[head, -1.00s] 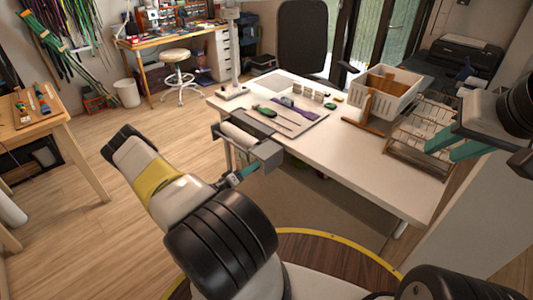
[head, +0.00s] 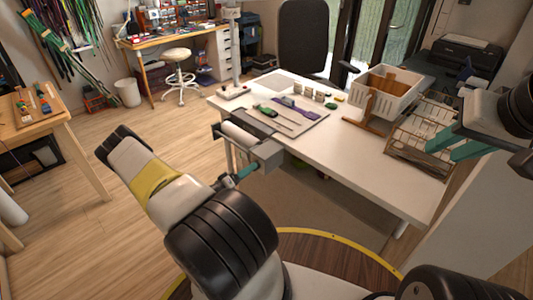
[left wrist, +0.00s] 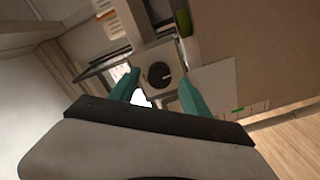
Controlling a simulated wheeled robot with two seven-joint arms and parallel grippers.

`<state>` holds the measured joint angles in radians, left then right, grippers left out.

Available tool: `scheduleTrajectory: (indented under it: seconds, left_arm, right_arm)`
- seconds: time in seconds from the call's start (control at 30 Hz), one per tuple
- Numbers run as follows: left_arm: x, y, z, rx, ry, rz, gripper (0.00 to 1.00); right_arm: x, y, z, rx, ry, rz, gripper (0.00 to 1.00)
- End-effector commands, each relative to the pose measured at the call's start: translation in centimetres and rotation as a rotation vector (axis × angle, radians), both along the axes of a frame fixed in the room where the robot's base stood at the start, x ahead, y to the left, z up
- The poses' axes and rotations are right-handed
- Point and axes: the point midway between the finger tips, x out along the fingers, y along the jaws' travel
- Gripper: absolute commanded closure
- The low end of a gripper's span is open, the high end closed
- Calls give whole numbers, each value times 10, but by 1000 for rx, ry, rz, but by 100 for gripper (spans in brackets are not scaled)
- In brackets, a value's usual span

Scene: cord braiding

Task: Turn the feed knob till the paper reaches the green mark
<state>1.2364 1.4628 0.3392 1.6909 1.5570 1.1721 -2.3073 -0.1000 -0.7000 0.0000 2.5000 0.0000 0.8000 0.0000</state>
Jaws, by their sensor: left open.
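The paper feeder is a grey bracket (head: 268,153) with a white roll (head: 240,134) at the table's near left edge. In the left wrist view, the round black feed knob (left wrist: 158,74) sits on a grey plate (left wrist: 147,56). My left gripper (left wrist: 159,80) is open, its teal fingers on either side of the knob; I cannot tell if they touch it. It also shows at the feeder in the head view (head: 240,174). A pale sheet (left wrist: 210,86) lies right of the fingers, with a small green mark (left wrist: 238,110) by it. My right gripper (head: 455,142) is open and empty.
The white table (head: 385,160) bears a grey board (head: 300,120) with tools, a white crate (head: 383,92) and a wire rack (head: 420,135). My right gripper is near the rack. The table's front middle is clear.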

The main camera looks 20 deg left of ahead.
Motion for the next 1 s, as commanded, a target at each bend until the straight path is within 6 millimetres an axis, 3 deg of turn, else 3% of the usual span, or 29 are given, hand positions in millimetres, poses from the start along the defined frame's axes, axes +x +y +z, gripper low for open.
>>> scheduleTrajectory:
  seconds: [0.2,0.37,0.87,1.0]
  left_arm:
    - [-36,16,-1,1,2,2,44]
    - [-50,21,-1,1,2,1,44]
    - [-52,22,-1,0,1,1,44]
    - [-47,16,11,2,8,-45,44]
  right_arm:
    - [0,0,0,0,0,0,67]
    - [0,0,0,0,0,0,67]
    - [0,0,0,0,0,0,67]
    - [0,0,0,0,0,0,67]
